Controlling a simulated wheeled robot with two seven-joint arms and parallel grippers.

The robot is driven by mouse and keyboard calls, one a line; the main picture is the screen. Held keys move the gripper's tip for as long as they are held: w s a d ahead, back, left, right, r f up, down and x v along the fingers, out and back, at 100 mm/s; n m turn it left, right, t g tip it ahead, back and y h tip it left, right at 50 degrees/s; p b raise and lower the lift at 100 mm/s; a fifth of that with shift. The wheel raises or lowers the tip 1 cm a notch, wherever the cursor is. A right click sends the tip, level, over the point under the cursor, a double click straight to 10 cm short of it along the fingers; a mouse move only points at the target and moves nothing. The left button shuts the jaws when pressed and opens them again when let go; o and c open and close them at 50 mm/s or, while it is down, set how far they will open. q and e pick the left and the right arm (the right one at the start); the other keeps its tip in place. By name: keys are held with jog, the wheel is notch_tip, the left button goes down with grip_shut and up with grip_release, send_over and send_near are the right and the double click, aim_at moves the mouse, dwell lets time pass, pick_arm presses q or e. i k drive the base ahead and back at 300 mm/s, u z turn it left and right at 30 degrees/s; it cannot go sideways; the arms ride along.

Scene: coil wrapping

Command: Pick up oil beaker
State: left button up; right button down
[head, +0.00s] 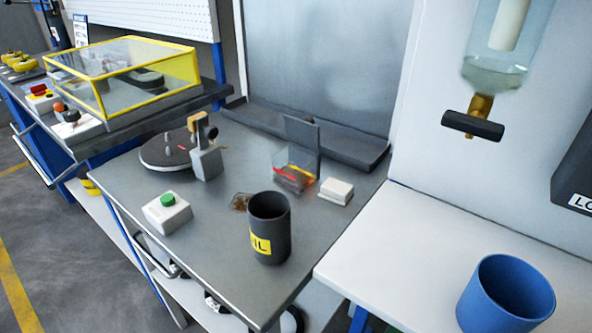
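The oil beaker (273,240) is a dark grey, open-topped cup with a yellow label, partly turned out of sight, whose visible letters end in "IL". It stands upright near the front right edge of the grey metal bench (215,250). What is inside it cannot be seen. Neither of my grippers can be made out in the head view, and nothing is touching the beaker.
A brown patch (240,202) lies behind the beaker. A green-button box (167,212), turntable (165,150), clear bin (294,170) and white block (336,190) share the bench. A blue cup (506,295) stands on the white table (420,235), below a wall dispenser (495,70).

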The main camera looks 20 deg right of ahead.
aim_at(271, 239)
jog(key=k, duration=0.5)
jog(key=u, duration=1.9)
jog(key=i, duration=1.8)
jog(key=z, duration=2.85)
